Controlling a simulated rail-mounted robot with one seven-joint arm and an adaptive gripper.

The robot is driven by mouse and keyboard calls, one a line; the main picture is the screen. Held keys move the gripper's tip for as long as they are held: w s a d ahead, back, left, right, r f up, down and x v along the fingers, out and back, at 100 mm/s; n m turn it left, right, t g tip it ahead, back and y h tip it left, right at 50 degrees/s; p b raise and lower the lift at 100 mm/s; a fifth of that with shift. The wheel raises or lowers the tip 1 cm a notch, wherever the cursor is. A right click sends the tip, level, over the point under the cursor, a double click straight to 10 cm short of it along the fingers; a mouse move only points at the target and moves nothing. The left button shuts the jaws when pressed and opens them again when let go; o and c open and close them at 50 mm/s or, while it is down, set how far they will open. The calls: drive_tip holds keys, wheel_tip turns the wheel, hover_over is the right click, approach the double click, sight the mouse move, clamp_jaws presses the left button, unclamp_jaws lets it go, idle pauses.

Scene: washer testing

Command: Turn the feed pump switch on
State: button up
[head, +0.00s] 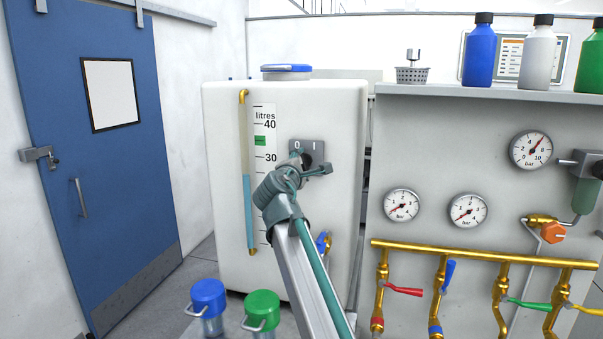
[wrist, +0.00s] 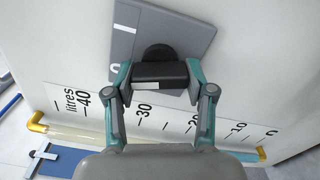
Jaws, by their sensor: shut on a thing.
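The feed pump switch is a black rotary knob on a grey plate (head: 318,147) marked 0 and I, on the front of the white tank (head: 225,130). In the wrist view the plate (wrist: 195,25) appears tilted, and the black knob (wrist: 174,71) lies between my fingertips. My gripper (head: 314,166) is shut on the knob, one finger on each side; it also shows in the wrist view (wrist: 155,76). My gripper and arm hide most of the knob in the head view. I cannot tell which mark the knob points to.
A sight tube (head: 250,205) and litres scale (head: 264,180) run down the tank left of the switch. A blue-lidded jar (head: 208,297) and a green-lidded jar (head: 262,311) stand below. Brass valves (head: 440,290) and gauges (head: 468,210) occupy the right panel.

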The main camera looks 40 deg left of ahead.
drive_tip(key=m+b, duration=0.3)
drive_tip(key=b, duration=0.2)
drive_tip(key=m+b, duration=0.2)
drive_tip(key=shift+f+m, duration=0.25)
drive_tip(key=shift+m, duration=0.05)
drive_tip(key=m+b, duration=0.4)
drive_tip(key=b, duration=0.1)
drive_tip(key=shift+r, duration=0.3)
drive_tip(key=shift+m, duration=0.3)
drive_tip(key=o, duration=1.2)
drive_tip(key=shift+c, duration=0.2)
drive_tip(key=shift+r, duration=0.1)
drive_tip(key=v, duration=1.2)
